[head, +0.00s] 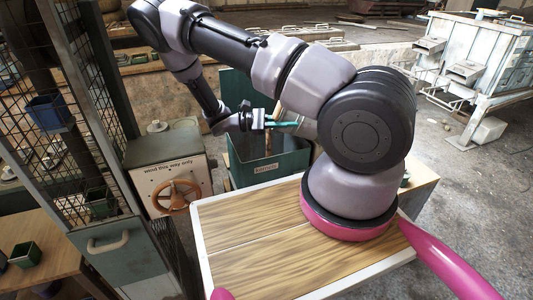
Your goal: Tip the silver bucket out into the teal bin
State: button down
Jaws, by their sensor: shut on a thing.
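The teal bin (283,164) stands beyond my base, open at the top, with a small pale label on its front wall. My gripper (284,124) is above the bin's opening, pointing right, with its teal fingers reaching towards a pale grey thing. That thing appears to be the silver bucket (307,129); only a small part of it shows, at the fingertips. My own arm covers most of it, so its tilt and contents cannot be told. The gripper is shut on it. The inside of the bin is mostly dark and partly hidden.
A grey box with a copper-coloured handwheel (175,196) stands just left of the bin. A tall mesh cabinet (80,110) rises at the left, beside a low wooden table (45,257) with small green pots. A pale metal machine (488,55) stands at the back right. Concrete floor (455,190) is open at right.

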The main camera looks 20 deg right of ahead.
aim_at(281, 131)
jog(key=shift+w+a+f, duration=0.1)
jog(key=shift+f, duration=0.1)
dwell(0.8)
jog(key=shift+w+a+f+g+h, duration=0.3)
jog(key=shift+w+a+f+h, duration=0.1)
jog(key=shift+a+h, duration=0.2)
dwell(1.5)
jog(key=shift+w+a+f+n+h, duration=0.2)
jog(key=shift+a+f+n+h, duration=0.1)
jog(key=shift+f+n, duration=0.35)
dwell(0.7)
